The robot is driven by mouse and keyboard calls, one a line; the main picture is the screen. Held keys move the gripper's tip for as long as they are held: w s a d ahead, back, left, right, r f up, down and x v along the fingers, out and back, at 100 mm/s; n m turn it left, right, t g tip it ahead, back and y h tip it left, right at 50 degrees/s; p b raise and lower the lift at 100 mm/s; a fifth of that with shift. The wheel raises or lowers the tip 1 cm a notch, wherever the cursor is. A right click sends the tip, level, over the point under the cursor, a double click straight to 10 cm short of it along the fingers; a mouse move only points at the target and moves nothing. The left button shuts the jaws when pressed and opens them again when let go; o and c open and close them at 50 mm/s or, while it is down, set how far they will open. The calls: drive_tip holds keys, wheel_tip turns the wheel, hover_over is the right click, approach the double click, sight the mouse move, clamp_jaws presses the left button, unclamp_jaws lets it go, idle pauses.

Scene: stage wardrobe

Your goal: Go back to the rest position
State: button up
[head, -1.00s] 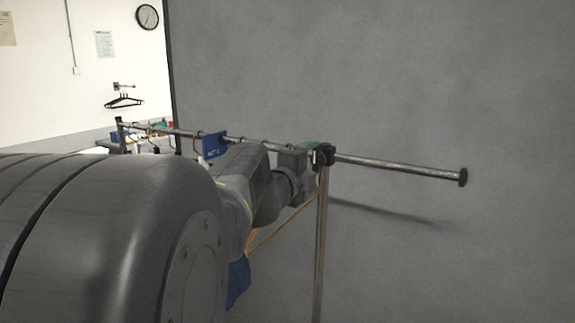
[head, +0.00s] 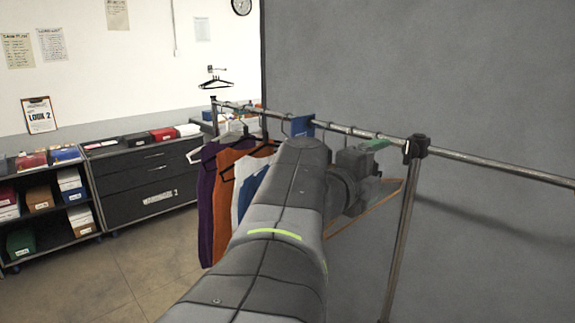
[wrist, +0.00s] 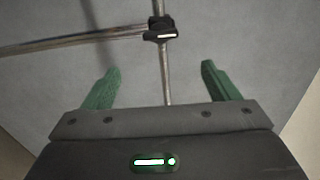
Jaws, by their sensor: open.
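My gripper (wrist: 160,88) shows in the wrist view with its two green fingers spread wide apart and nothing between them. Behind the fingers are the upright and the clamp joint of the clothes rail. In the head view my gripper (head: 378,145) is at the end of my arm, close to the rail near its right upright; my arm hides part of it. A wooden hanger (head: 385,203) shows just below and beyond my gripper; whether it touches the gripper cannot be told.
The clothes rail (head: 480,162) crosses from centre to right. Purple (head: 206,205), orange (head: 228,185) and white-and-blue (head: 248,190) garments hang behind my arm. A black drawer cabinet (head: 145,180) and a shelf unit (head: 75,205) stand at left. Floor (head: 100,275) is clear at lower left.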

sight(407, 151)
drive_tip(key=p+x, duration=0.1)
drive_tip(key=x, duration=1.3)
drive_tip(key=shift+a, duration=0.15)
drive_tip(key=shift+w+r+n, duration=0.1)
drive_tip(key=shift+n, duration=0.4)
drive_tip(key=shift+r+n+p, duration=0.1)
drive_tip(key=shift+n+p, duration=0.35)
drive_tip(key=shift+n, duration=0.45)
drive_tip(key=n, duration=0.5)
drive_tip(key=shift+p, duration=0.35)
drive_tip(key=n, duration=0.4)
drive_tip(key=shift+n, duration=2.7)
